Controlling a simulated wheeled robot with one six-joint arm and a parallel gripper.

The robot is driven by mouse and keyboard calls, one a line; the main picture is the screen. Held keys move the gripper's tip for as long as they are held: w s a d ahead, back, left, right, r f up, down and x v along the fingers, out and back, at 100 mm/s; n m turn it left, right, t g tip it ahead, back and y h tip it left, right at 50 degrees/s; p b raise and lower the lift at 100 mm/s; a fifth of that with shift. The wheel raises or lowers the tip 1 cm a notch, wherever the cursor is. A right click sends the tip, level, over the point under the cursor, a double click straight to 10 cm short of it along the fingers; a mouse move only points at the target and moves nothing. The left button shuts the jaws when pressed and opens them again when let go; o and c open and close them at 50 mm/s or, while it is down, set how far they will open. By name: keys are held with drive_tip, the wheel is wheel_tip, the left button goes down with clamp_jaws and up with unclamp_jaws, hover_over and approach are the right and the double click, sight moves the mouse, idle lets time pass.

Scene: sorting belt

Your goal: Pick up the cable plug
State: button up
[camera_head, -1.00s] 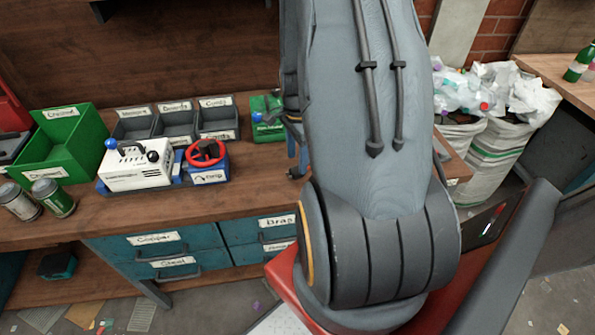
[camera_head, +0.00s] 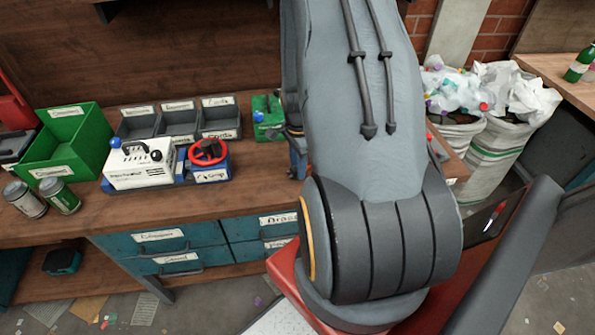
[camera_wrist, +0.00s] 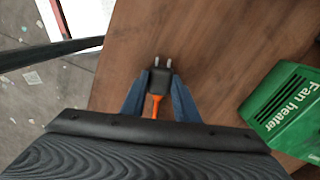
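The cable plug (camera_wrist: 160,77) is dark, with two pale prongs pointing up in the wrist view and an orange cable (camera_wrist: 155,107) running back toward my wrist. My gripper (camera_wrist: 160,80) has its two blue fingers closed in on the plug's sides, and it looks shut on it. The wooden bench top (camera_wrist: 205,45) lies beneath; I cannot tell whether the plug touches it. In the head view the plug is hidden behind my arm, and only a little of my gripper (camera_head: 298,160) shows at the arm's left edge.
The green fan heater (camera_wrist: 287,110) is close to the right of my gripper. A white machine (camera_head: 137,165) and a red-wheeled block (camera_head: 208,160) stand left on the bench, with labelled grey bins (camera_head: 180,137) behind. The bench edge (camera_wrist: 100,70) is just left of my gripper.

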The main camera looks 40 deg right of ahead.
drive_tip(key=shift+r, duration=0.1)
drive_tip(key=shift+c, duration=0.4)
drive_tip(key=shift+w+r+b, duration=0.1)
drive_tip(key=shift+r+b, duration=0.2)
drive_tip(key=shift+r, duration=0.45)
wheel_tip(320, 180, up, 8)
drive_tip(key=b, duration=0.2)
drive_tip(key=shift+r, duration=0.2)
drive_tip(key=shift+f, duration=0.1)
drive_tip(key=shift+f+b, duration=0.3)
drive_tip(key=shift+f, duration=0.25)
drive_tip(key=m, duration=0.3)
drive_tip(key=shift+m, duration=0.3)
